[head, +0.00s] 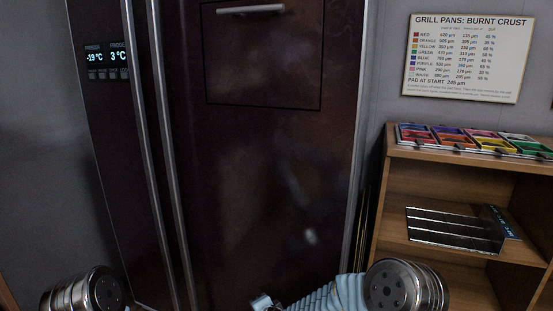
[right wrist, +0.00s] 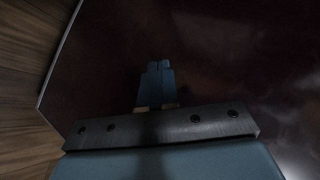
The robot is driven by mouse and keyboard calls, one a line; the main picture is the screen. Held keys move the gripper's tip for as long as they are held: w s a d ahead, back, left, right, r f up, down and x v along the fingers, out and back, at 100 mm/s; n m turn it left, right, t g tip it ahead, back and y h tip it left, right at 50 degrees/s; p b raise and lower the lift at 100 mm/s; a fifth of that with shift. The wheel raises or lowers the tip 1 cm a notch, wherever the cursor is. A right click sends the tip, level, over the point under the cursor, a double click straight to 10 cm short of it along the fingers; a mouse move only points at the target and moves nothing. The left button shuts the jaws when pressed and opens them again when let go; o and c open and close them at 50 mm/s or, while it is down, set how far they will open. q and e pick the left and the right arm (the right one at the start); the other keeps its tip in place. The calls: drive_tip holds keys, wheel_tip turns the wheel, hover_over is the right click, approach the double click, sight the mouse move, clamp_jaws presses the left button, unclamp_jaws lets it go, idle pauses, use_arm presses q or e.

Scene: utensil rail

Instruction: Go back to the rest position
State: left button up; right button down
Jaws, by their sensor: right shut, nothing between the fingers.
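My right gripper (right wrist: 158,70) shows in the right wrist view. Its two blue fingers are together and hold nothing, with a dark reddish surface behind them. In the head view, part of my right arm with pale blue ribbed links shows at the bottom, in front of the fridge. A metal joint of my left arm shows at the bottom left. My left gripper is not in view.
A dark red fridge (head: 260,160) with long vertical handles and a lit display (head: 107,57) fills the middle. A wooden shelf unit (head: 400,165) stands at the right, with coloured pads (head: 465,138) on top and a metal rack (head: 455,230) inside. A chart (head: 467,57) hangs above.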

drive_tip(key=s+d+f+n+g, duration=0.5)
drive_tip(key=s+d+f, duration=0.75)
drive_tip(key=s, duration=0.35)
drive_tip(key=s+d+f+n+g, duration=0.1)
drive_tip(key=s+d+n+g, duration=0.1)
drive_tip(key=s, duration=0.5)
drive_tip(key=s+d+f+n+g, duration=0.2)
drive_tip(key=s, duration=0.6)
drive_tip(key=shift+s+d+g+p, duration=0.25)
drive_tip(key=shift+d+g+p, duration=0.05)
drive_tip(key=shift+p, duration=0.15)
